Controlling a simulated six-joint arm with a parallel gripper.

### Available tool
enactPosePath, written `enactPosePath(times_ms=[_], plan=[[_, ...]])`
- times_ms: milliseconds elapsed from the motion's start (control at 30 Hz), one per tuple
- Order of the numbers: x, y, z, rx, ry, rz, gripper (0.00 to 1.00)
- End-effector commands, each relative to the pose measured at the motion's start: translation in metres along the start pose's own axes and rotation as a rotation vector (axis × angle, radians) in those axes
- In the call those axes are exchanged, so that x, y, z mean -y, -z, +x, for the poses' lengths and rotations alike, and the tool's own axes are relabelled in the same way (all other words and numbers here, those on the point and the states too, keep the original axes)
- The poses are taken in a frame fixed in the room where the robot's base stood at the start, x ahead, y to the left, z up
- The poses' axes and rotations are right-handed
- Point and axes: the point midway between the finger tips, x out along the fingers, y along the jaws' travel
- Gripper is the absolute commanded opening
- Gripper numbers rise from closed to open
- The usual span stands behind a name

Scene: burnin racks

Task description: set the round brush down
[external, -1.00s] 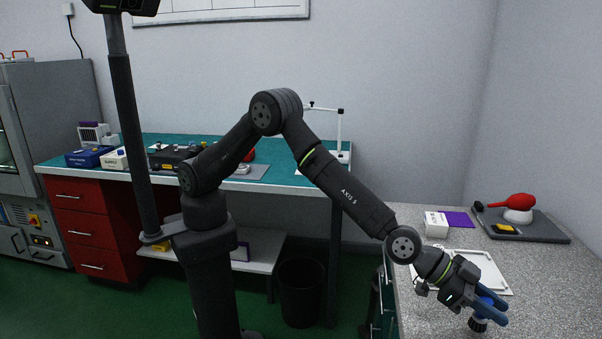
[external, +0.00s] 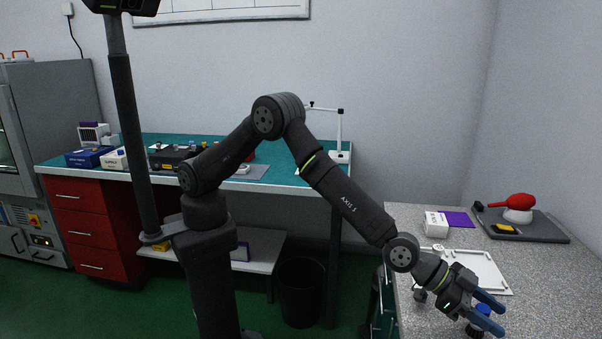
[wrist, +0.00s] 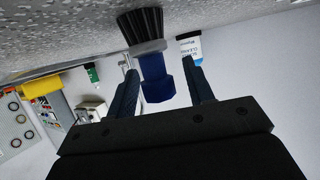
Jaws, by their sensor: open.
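The round brush has a blue handle (external: 483,311) and dark bristles, and stands bristles-down on the speckled grey counter (external: 546,290) at the lower right of the external view. In the wrist view, which is upside down, the brush (wrist: 154,75) has its black bristles against the counter surface and its blue handle between my fingers. My gripper (external: 501,319) is open around the handle, with a clear gap to the right-hand finger in the wrist view. Whether the left-hand finger touches the handle is hard to tell.
A white shallow tray (external: 505,290) lies just behind the brush. A small white box (external: 436,224), a purple pad (external: 460,219) and a dark board (external: 545,233) with a red tool (external: 513,200) are farther back. A white-and-blue bottle (wrist: 190,47) shows in the wrist view.

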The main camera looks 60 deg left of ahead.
Motion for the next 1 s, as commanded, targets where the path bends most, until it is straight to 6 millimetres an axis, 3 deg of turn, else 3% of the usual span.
enactPosePath(times_ms=[167,700,1000], plan=[[0.000,0.004,-0.013,-0.001,0.001,-0.001,0.48],[0.000,0.003,-0.102,-0.001,0.002,0.000,0.48],[0.000,0.003,-0.121,-0.001,0.002,0.000,0.48]])
